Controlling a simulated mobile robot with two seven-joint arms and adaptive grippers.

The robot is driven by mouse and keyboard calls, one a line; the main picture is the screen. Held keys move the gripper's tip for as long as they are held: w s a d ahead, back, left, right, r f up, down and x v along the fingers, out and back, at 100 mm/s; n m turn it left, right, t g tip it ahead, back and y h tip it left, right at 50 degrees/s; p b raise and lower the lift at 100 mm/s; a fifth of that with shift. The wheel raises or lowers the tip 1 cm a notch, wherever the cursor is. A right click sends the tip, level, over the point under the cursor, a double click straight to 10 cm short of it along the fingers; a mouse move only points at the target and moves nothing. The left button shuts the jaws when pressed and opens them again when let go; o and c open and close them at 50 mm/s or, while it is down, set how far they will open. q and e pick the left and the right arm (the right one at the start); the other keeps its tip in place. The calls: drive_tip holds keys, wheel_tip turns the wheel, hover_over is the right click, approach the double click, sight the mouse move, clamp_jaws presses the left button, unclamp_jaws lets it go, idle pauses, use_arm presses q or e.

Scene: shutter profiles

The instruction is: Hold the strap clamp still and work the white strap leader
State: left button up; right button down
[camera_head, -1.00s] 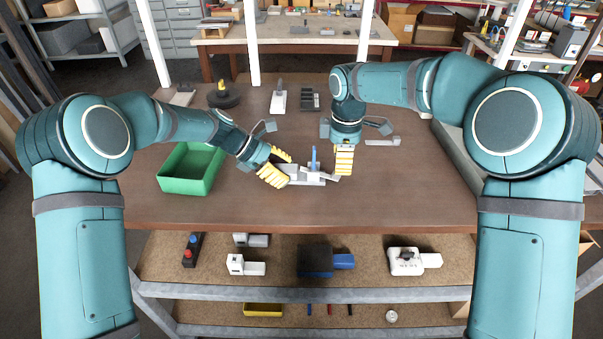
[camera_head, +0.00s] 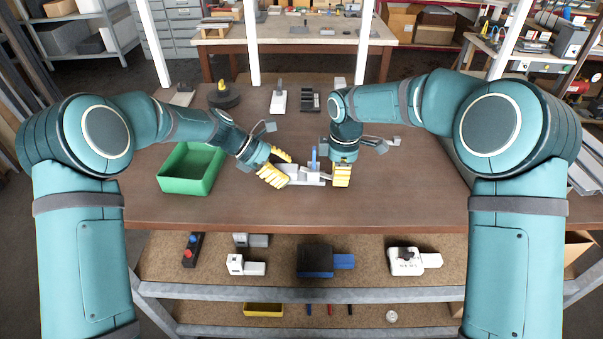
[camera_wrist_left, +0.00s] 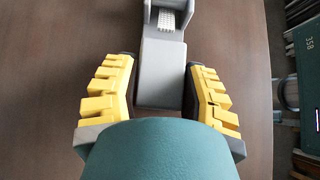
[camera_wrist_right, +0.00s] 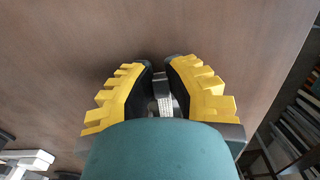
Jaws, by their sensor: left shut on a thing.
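The grey strap clamp (camera_head: 309,181) lies on the brown table with a blue upright part (camera_head: 314,158). My left gripper (camera_head: 287,168) is shut on the clamp's left end; the left wrist view shows its yellow fingers on both sides of the grey body (camera_wrist_left: 161,75). A ribbed white strap (camera_wrist_left: 167,20) shows in the clamp's channel. My right gripper (camera_head: 341,180) points down at the clamp's right end. In the right wrist view, the white strap leader (camera_wrist_right: 166,104) shows between its fingers, which stand close together; whether they press on it is unclear.
A green bin (camera_head: 188,184) stands to the left. A black round base with a yellow top (camera_head: 223,97), a white-based stand (camera_head: 279,100) and a dark slotted block (camera_head: 309,101) stand at the back. The table front is clear.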

sight(359, 183)
drive_tip(key=shift+d, duration=0.15)
